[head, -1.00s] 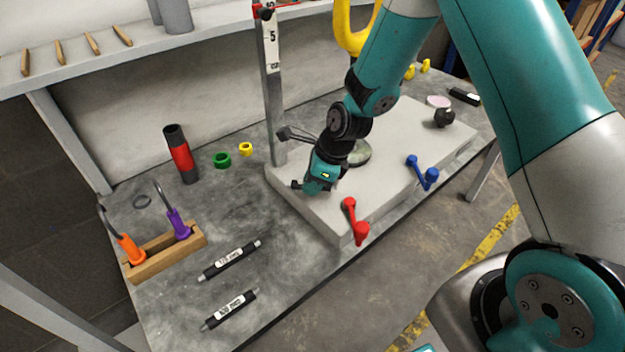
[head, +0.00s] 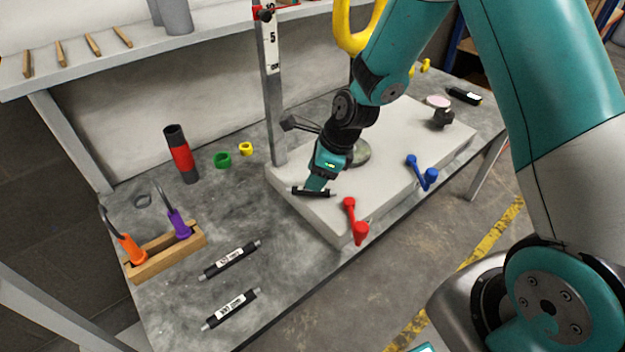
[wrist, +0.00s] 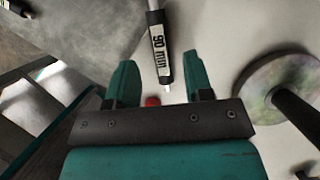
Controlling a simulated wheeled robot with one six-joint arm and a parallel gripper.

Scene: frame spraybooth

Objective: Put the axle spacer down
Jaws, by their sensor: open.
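The axle spacer, a dark rod with pale ends (head: 314,192), is at the near left part of the pale grey slab (head: 395,150) in the head view and appears to lie on it. In the wrist view the spacer (wrist: 161,55) shows a white label reading 90 mm, and its near end points between the fingertips. My gripper (head: 318,182) is just above and behind the spacer. In the wrist view my gripper's two teal fingers (wrist: 160,76) are spread apart, with a gap on either side of the spacer's end.
A red clamp handle (head: 351,214) and a blue one (head: 422,172) stand on the slab's front edge. A grey upright post (head: 272,95) rises at its left. Two similar labelled rods (head: 231,260) (head: 231,309) lie on the bench. A round disc (wrist: 275,85) lies right of my gripper.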

